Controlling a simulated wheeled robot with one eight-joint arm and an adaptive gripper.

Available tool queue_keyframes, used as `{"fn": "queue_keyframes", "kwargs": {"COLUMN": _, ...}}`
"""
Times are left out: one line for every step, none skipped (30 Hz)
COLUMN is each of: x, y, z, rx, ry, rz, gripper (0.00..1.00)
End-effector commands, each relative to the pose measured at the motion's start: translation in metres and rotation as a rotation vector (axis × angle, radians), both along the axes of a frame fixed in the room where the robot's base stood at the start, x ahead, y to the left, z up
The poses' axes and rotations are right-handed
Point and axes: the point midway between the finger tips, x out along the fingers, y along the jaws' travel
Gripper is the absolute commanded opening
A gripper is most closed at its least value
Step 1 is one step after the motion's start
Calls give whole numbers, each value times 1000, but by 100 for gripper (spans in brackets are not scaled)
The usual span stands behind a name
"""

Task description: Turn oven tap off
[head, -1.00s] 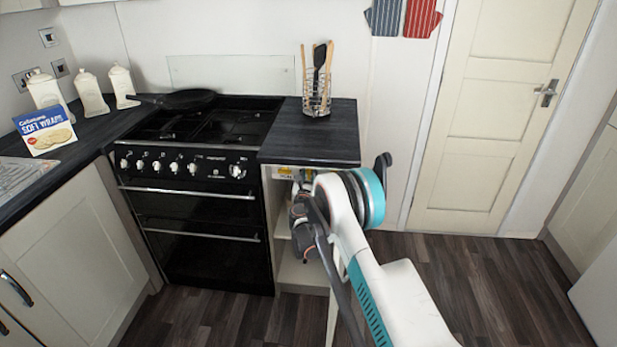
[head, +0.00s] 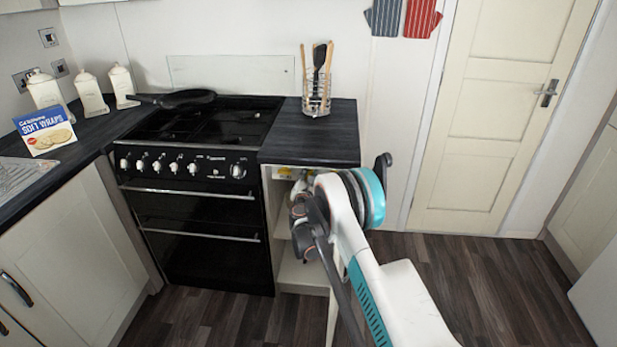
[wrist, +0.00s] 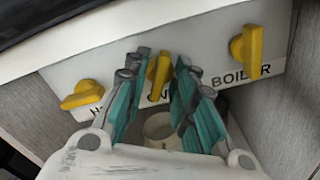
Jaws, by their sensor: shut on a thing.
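Three yellow taps sit on a pale panel (wrist: 205,66) in the wrist view. The middle tap (wrist: 157,76) stands roughly upright in the picture, between my gripper's (wrist: 161,62) teal-padded fingers, which are shut on it. Its label is partly hidden by the fingers, with only the last letters showing. The left tap (wrist: 82,97) lies nearly crosswise above a label starting with H. The right tap (wrist: 250,45) stands near upright by the word BOILER. In the head view my arm reaches into the open cubby right of the oven, and its wrist hides most of the panel.
The black oven (head: 200,220) stands left of the cubby (head: 290,270). A dark worktop (head: 315,140) overhangs the cubby and carries a utensil holder (head: 316,95). A pale pipe fitting (wrist: 160,128) shows below the middle tap. The floor to the right is clear.

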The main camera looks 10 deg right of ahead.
Motion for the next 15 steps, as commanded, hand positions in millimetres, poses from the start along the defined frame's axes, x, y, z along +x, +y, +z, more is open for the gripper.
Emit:
{"fn": "queue_keyframes", "kwargs": {"x": 0, "y": 0, "z": -1, "rx": 42, "ry": -14, "rz": 0, "gripper": 1}}
{"fn": "queue_keyframes", "kwargs": {"x": 0, "y": 0, "z": -1, "rx": 69, "ry": -23, "rz": 0, "gripper": 1}}
{"fn": "queue_keyframes", "kwargs": {"x": 0, "y": 0, "z": -1, "rx": 106, "ry": -34, "rz": 0, "gripper": 1}}
{"fn": "queue_keyframes", "kwargs": {"x": 0, "y": 0, "z": -1, "rx": 132, "ry": -43, "rz": 0, "gripper": 1}}
{"fn": "queue_keyframes", "kwargs": {"x": 0, "y": 0, "z": -1, "rx": 160, "ry": -52, "rz": 0, "gripper": 1}}
{"fn": "queue_keyframes", "kwargs": {"x": 0, "y": 0, "z": -1, "rx": 196, "ry": -64, "rz": 0, "gripper": 1}}
{"fn": "queue_keyframes", "kwargs": {"x": 0, "y": 0, "z": -1, "rx": 223, "ry": -72, "rz": 0, "gripper": 1}}
{"fn": "queue_keyframes", "kwargs": {"x": 0, "y": 0, "z": -1, "rx": 250, "ry": -81, "rz": 0, "gripper": 1}}
{"fn": "queue_keyframes", "kwargs": {"x": -1, "y": 0, "z": -1, "rx": 286, "ry": -93, "rz": 0, "gripper": 1}}
{"fn": "queue_keyframes", "kwargs": {"x": -1, "y": 0, "z": -1, "rx": 313, "ry": -102, "rz": 0, "gripper": 1}}
{"fn": "queue_keyframes", "kwargs": {"x": -1, "y": 0, "z": -1, "rx": 340, "ry": -111, "rz": 0, "gripper": 1}}
{"fn": "queue_keyframes", "kwargs": {"x": -1, "y": 0, "z": -1, "rx": 377, "ry": -122, "rz": 0, "gripper": 1}}
{"fn": "queue_keyframes", "kwargs": {"x": -1, "y": 0, "z": -1, "rx": 403, "ry": -131, "rz": 0, "gripper": 1}}
{"fn": "queue_keyframes", "kwargs": {"x": -1, "y": 0, "z": -1, "rx": 431, "ry": -139, "rz": -1, "gripper": 1}}
{"fn": "queue_keyframes", "kwargs": {"x": -1, "y": 0, "z": -1, "rx": 467, "ry": -151, "rz": -1, "gripper": 1}}
